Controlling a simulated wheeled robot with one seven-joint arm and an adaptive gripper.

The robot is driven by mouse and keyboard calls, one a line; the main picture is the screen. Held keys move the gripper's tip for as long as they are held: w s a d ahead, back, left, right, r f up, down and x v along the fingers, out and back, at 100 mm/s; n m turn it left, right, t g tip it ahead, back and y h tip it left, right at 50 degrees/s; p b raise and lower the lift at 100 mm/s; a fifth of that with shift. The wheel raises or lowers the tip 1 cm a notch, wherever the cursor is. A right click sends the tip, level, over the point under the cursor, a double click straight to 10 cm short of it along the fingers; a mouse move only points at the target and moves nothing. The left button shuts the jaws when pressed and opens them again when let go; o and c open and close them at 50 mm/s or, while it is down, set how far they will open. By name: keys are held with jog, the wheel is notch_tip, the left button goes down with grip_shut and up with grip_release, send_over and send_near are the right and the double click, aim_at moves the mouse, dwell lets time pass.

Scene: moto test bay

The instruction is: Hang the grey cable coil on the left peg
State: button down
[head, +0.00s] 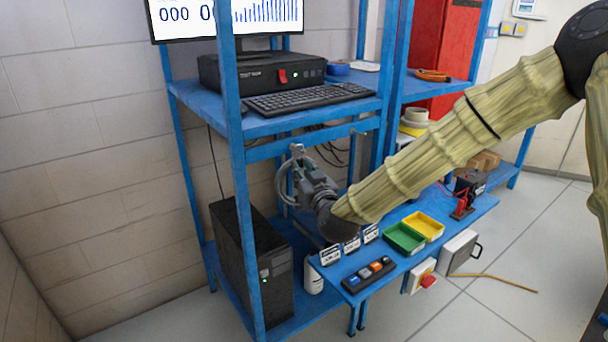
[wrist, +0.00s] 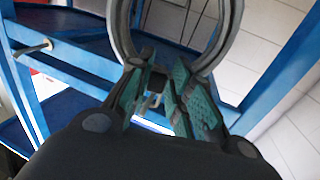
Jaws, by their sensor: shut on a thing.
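My gripper (head: 298,158) is shut on the grey cable coil (head: 281,184) beside the blue rack's cross rail. In the wrist view, my gripper (wrist: 165,70) has its teal fingers closed on the near part of the coil (wrist: 229,30), whose loop rises past the top edge. A pale peg (wrist: 34,48) sticks out of a blue rail (wrist: 75,66) at the left of the wrist view, apart from the coil. A small pale metal part (wrist: 152,101) shows between the fingers; I cannot tell what it is.
The blue shelf (head: 215,100) with a keyboard (head: 310,98) is above my gripper. A black computer tower (head: 255,265) stands below left. The low blue bench holds label stands (head: 330,255), a button strip (head: 368,275), a green bin (head: 404,238) and a yellow bin (head: 425,226).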

dwell(0.4)
jog(key=c, duration=1.2)
grip_release()
jog(key=shift+s, duration=0.15)
jog(key=v, duration=1.1)
jog(key=s+d+f+m+g+h, duration=0.1)
jog(key=s+d+f+g, duration=0.3)
jog(key=f, duration=0.7)
jog(key=s+d+f+g+h, duration=0.15)
jog(key=s+f, duration=0.45)
jog(key=f, duration=0.6)
jog(key=s+d+f+m+g+h, duration=0.1)
jog(key=s+d+f+g, duration=0.3)
jog(key=f, duration=0.7)
jog(key=s+d+f+g+h, duration=0.1)
jog(key=s+d+f+g, duration=0.1)
jog(key=s+f, duration=0.3)
jog(key=s+d+f+m+g, duration=0.1)
jog(key=s+d+f+g, duration=0.2)
jog(key=s, duration=1)
jog(key=s+d+f+m+g+h, duration=0.1)
jog(key=s+d+f+g, duration=0.1)
jog(key=s+d+f, duration=0.4)
jog(key=s+f, duration=0.2)
jog(key=s, duration=0.2)
jog(key=shift+d+f+h, duration=0.15)
jog(key=shift+d+h, duration=0.05)
jog(key=shift+h, duration=0.15)
